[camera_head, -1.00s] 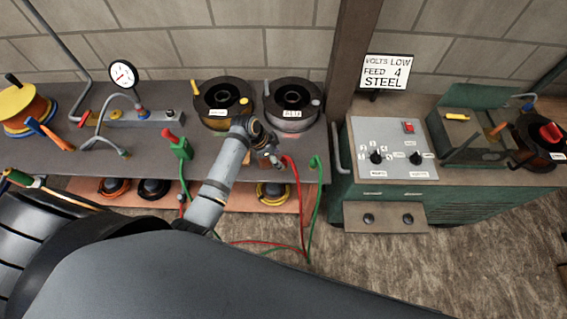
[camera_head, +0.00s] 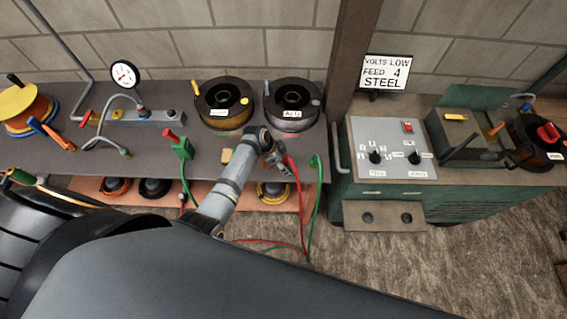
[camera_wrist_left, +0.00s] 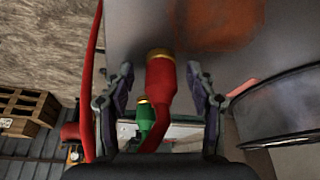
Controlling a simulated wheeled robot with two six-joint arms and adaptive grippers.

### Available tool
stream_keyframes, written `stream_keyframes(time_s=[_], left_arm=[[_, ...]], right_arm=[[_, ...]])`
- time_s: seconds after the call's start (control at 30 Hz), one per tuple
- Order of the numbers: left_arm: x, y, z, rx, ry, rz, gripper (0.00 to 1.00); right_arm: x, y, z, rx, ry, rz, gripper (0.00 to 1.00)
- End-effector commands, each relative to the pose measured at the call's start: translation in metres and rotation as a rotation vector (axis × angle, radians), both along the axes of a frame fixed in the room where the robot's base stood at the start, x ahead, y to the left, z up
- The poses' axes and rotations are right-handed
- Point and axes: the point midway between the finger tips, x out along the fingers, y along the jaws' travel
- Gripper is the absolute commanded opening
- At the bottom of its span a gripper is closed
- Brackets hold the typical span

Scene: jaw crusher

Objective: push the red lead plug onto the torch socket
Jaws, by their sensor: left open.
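The red lead plug (camera_wrist_left: 160,85) has a gold collar and shows in the left wrist view between the two fingers of my left gripper (camera_wrist_left: 160,72). The fingers stand apart on either side with gaps to the plug, so the gripper is open. In the head view my left gripper (camera_head: 277,160) is over the front edge of the bench, beside the red lead (camera_head: 293,172). A green plug (camera_wrist_left: 146,114) with a gold collar is beyond the red one in the wrist view. I cannot make out the torch socket. My right gripper is not in view.
The welder cabinet (camera_head: 440,190) stands to the right.

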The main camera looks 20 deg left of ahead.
Motion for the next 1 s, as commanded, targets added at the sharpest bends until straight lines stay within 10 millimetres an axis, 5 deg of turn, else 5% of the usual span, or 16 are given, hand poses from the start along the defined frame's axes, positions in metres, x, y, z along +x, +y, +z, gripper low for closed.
stream_keyframes(time_s=[0.07, 0.43, 0.77, 1.0], left_arm=[[0.000, 0.000, 0.000, 0.000, 0.000, 0.000, 0.55], [0.000, 0.000, 0.000, 0.000, 0.000, 0.000, 0.05], [0.001, 0.000, 0.005, 0.000, 0.000, 0.001, 0.05], [0.006, -0.001, 0.033, -0.001, -0.001, 0.007, 0.05]], right_arm=[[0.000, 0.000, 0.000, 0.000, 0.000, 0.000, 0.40], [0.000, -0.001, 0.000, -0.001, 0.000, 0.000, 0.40], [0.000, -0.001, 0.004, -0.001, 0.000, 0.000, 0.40], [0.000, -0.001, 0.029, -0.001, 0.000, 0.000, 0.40]])
